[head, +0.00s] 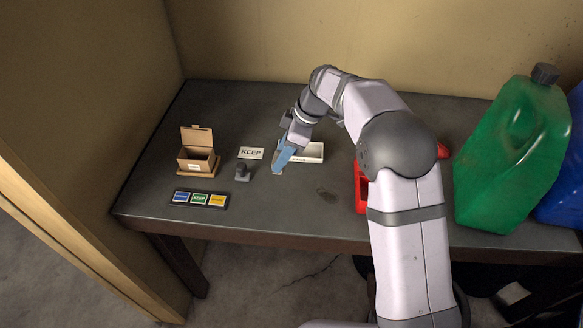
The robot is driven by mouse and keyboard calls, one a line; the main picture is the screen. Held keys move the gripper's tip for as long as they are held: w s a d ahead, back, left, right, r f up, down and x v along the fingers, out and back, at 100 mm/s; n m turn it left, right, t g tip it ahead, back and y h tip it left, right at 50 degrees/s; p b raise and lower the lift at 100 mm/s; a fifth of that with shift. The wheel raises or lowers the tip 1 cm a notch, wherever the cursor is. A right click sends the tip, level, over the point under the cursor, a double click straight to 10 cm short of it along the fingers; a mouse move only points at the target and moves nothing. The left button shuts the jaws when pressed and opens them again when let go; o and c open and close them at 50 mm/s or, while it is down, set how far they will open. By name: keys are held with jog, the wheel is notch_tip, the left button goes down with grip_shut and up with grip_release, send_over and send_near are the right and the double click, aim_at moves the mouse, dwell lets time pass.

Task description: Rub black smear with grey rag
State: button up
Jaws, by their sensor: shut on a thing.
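My gripper (278,168) has blue fingers and points down at the tabletop, left of the table's middle. It is shut on a small pale grey thing at its tips that looks like the grey rag; little of it shows, and I cannot tell whether it touches the table. A faint dark patch on the tabletop, which looks like the black smear (327,197), lies to the right of my gripper and nearer the front edge. No gripper part covers it.
A white tray (314,153) sits behind my gripper. To its left are a KEEP card (251,153), a dark grey knobbed block (242,173), an open brown box (198,158) and a label strip (201,199). A red thing (361,188) and green jerrycan (510,155) stand right.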

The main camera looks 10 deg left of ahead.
jog(key=s+d+f, duration=0.1)
jog(key=s+d, duration=0.1)
jog(key=d, duration=0.6)
jog(key=shift+d+f+n, duration=0.25)
jog(key=shift+d+n, duration=0.05)
jog(key=shift+d, duration=0.1)
jog(key=shift+f, duration=0.1)
jog(key=shift+f+b, duration=1.6)
jog(key=shift+f, duration=0.8)
jog(key=d+p, duration=0.2)
jog(key=d, duration=0.9)
jog(key=shift+d, duration=0.1)
jog(key=shift+a+r, duration=0.35)
jog(key=shift+a, duration=0.6)
jog(key=shift+a+r, duration=0.3)
jog(key=shift+a, duration=0.7)
jog(key=shift+a+r, duration=0.35)
jog(key=shift+a, duration=0.6)
